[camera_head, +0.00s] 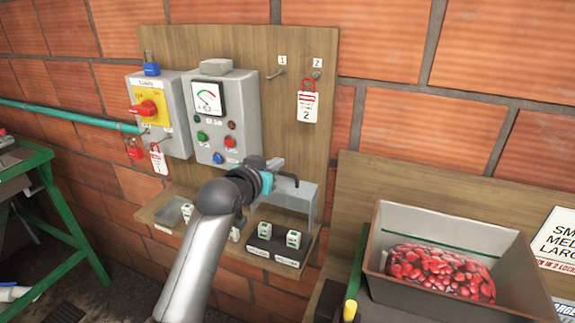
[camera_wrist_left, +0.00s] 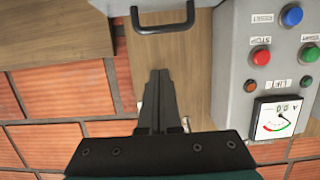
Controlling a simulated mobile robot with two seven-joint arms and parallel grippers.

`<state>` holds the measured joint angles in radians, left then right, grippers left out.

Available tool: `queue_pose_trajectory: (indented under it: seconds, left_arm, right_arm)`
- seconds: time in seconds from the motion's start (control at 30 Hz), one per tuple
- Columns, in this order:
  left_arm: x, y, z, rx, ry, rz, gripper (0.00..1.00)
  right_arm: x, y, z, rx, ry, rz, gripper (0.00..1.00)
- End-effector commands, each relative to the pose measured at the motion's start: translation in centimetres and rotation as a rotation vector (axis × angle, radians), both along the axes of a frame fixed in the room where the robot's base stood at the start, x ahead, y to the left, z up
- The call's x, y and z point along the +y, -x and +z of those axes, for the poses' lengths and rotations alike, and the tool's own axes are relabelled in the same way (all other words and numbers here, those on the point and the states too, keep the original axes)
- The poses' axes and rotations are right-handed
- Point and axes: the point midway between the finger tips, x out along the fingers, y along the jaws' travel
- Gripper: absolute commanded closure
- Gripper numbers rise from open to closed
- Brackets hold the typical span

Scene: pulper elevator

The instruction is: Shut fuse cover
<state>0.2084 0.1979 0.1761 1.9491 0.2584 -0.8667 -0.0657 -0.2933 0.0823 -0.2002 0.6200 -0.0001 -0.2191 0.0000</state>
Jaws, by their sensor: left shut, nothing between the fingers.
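The fuse cover (camera_head: 303,200) is a clear, see-through panel at the right end of the small wooden shelf. It appears to stand raised over the black fuse block (camera_head: 268,250), which holds green-and-white fuses (camera_head: 293,239). A dark bar handle (camera_head: 289,178) shows by the cover's top edge, and it also shows at the top of the left wrist view (camera_wrist_left: 163,30). My left gripper (camera_head: 274,165) is shut and empty beside this handle; in the wrist view its closed fingertips (camera_wrist_left: 160,75) point toward the handle, with a visible gap. My arm hides part of the shelf.
The grey meter box (camera_head: 226,138) and the switch box with the red knob (camera_head: 147,108) are left of the gripper. Tag 2 (camera_head: 307,107) hangs above. A bin of red berries (camera_head: 438,270) stands at right. A green bench (camera_head: 45,200) is at left.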

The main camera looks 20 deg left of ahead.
Motion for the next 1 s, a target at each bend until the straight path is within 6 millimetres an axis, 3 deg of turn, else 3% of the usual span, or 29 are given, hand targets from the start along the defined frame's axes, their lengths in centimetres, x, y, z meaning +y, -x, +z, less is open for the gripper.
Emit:
queue_pose_trajectory:
  seconds: [0.03, 0.17, 0.5, 0.8, 1.0]
  left_arm:
    - [0.0, -0.5, -0.1, 0.001, 0.001, -0.001, 1.0]
    - [0.1, -2.1, -0.5, 0.001, 0.002, 0.001, 1.0]
    - [0.2, -6.0, -1.5, 0.001, 0.001, -0.001, 1.0]
    - [0.4, -9.0, -2.4, 0.002, 0.002, 0.0, 1.0]
    - [0.3, -6.7, -3.9, 0.003, 0.0, 0.0, 1.0]
  right_arm:
    - [-0.1, 1.1, 0.0, 0.018, 0.001, 0.0, 0.23]
    - [-0.1, 2.2, 0.1, 0.035, 0.003, 0.0, 0.23]
    - [0.1, 0.0, 0.5, -0.001, -0.001, 0.0, 0.23]
    - [0.3, -0.1, 0.6, -0.002, -0.005, -0.002, 0.23]
    - [0.4, 0.2, 1.6, 0.002, -0.005, -0.002, 0.23]
